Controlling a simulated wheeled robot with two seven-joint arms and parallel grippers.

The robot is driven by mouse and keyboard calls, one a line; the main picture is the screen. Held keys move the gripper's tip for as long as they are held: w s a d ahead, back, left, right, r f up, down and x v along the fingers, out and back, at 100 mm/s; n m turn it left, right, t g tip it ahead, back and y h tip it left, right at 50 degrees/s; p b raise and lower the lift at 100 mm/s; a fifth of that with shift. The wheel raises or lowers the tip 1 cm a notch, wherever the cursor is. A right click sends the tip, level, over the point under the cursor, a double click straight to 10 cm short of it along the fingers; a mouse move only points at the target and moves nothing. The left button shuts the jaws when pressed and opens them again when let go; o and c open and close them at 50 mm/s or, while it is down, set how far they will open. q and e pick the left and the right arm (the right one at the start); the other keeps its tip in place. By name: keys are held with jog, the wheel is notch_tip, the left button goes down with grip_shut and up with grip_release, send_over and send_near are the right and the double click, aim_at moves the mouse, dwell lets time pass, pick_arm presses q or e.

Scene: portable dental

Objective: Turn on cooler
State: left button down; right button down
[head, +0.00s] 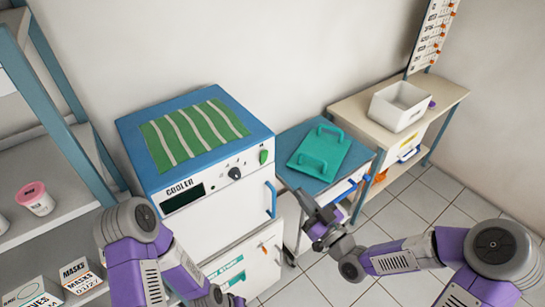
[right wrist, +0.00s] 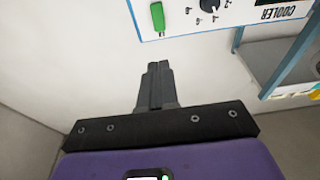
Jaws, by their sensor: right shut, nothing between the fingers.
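The cooler (head: 150,135) is a white box with a blue rim. Its front panel has a dark display (head: 183,198), a black knob (head: 235,173) with marks around it, and a green switch (head: 263,157) at the right end. The switch (right wrist: 158,17) and knob (right wrist: 209,4) also show upside down in the right wrist view. My right gripper (head: 304,194) is shut and empty, in front and to the right of the cooler. In the right wrist view its fingertips (right wrist: 158,65) point toward the switch, apart from it. My left arm is at lower left; its gripper is out of view.
A striped green cloth (head: 195,133) lies on the cooler. A blue handle (head: 271,200) juts from its front. A cart with a teal tray (head: 319,152) stands right of it. Shelves (head: 60,145) stand left; a bench with a white bin (head: 399,108) is farther right.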

aim_at(266, 153)
jog(key=shift+w, duration=0.1)
jog(key=p+x, duration=0.1)
jog(key=x, duration=1.3)
jog(key=shift+f+p, duration=0.1)
jog(key=shift+p, duration=0.3)
jog(key=shift+w+a+r+g+p, duration=0.1)
jog(key=shift+a+r+g+p, duration=0.1)
jog(key=shift+r+g+p, duration=0.1)
jog(key=shift+f, duration=0.15)
jog(key=shift+d, duration=0.1)
